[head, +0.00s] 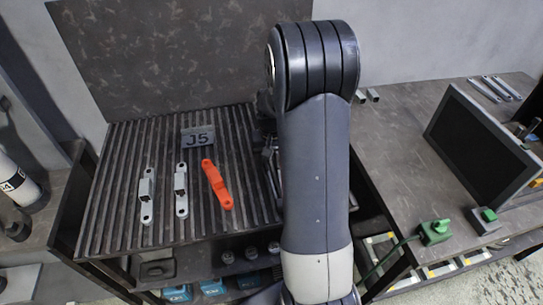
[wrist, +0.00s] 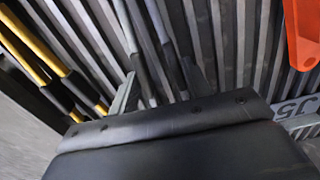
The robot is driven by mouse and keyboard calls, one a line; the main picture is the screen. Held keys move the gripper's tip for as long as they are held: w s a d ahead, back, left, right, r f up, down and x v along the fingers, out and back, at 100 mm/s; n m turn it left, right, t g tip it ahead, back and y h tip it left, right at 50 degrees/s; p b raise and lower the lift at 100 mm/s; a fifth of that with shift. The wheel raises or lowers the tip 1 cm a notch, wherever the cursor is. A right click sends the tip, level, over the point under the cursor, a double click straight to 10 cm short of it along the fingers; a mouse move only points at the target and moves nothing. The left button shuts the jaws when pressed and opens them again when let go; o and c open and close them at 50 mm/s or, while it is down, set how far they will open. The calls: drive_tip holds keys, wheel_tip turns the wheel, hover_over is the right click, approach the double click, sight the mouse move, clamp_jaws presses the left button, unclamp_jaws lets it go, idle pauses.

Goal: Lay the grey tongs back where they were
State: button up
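The grey tongs (wrist: 166,35) show in the wrist view as two long grey handles with darker lower parts. They run from the top edge down to my gripper (wrist: 160,70), over the ribbed surface. One fingertip is on each side of the handles, very near them. I cannot tell whether the fingers press on the handles or stand slightly apart, nor whether the tongs touch the ribs. My gripper body hides their lower end. In the head view my arm covers most of this spot at the right part of the ribbed bench top (head: 125,225).
Yellow-handled tongs with black grips (wrist: 50,62) lie left in the wrist view. An orange bracket (head: 216,185), two galvanized brackets (head: 146,195) (head: 181,190) and a J5 sign (head: 197,138) are on the ribbed bench. A dark monitor (head: 480,140) stands on the right table.

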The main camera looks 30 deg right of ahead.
drive_tip(key=shift+f+b, duration=0.35)
drive_tip(key=shift+f, duration=0.45)
drive_tip(key=shift+o, duration=0.6)
drive_tip(key=o, duration=0.5)
wheel_tip(320, 180, up, 11)
drive_tip(key=shift+s, duration=0.15)
drive_tip(key=shift+f, duration=0.15)
